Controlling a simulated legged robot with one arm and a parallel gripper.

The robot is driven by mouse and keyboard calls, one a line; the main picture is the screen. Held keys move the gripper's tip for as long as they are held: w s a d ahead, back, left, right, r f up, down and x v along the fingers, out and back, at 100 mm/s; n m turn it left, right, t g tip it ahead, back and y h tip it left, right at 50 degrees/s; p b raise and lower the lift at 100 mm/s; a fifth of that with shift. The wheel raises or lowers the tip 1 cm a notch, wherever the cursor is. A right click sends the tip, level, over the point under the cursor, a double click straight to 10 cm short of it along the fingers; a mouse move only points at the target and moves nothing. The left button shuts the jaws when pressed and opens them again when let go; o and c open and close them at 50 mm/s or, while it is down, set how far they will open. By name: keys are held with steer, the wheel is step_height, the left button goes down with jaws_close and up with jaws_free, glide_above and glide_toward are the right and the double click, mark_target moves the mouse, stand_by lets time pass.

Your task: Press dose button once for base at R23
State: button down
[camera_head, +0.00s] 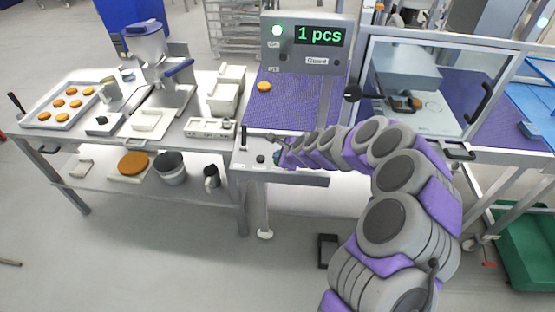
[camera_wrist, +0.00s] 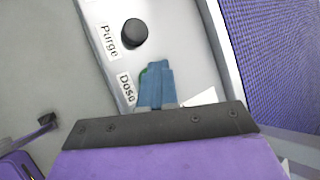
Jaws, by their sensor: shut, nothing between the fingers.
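The dose button shows in the wrist view as a thin green edge (camera_wrist: 143,73) beside the "Dose" label (camera_wrist: 126,88). My gripper (camera_wrist: 158,66) is shut and empty, its blue fingertips over the button and hiding most of it. I cannot tell whether they touch it. In the head view my gripper (camera_head: 281,153) is at the front control panel (camera_head: 246,160). The black purge knob (camera_wrist: 134,33) sits further along the same panel, beside the "Purge" label. A single round base (camera_head: 264,86) lies on the purple belt (camera_head: 290,104). No R23 mark is readable.
A display (camera_head: 318,36) above the belt reads "1 pcs", with a green light beside it. A clear guarded enclosure (camera_head: 425,85) stands right of the belt. A tray of several rounds (camera_head: 45,117) and a blue-lidded machine (camera_head: 145,45) stand left. My arm covers the panel's right side.

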stand_by(0.5)
steer(key=shift+r+p, duration=0.85)
steer(key=shift+r, duration=0.05)
step_height(320, 180, up, 5)
steer(key=p, duration=0.4)
stand_by(0.6)
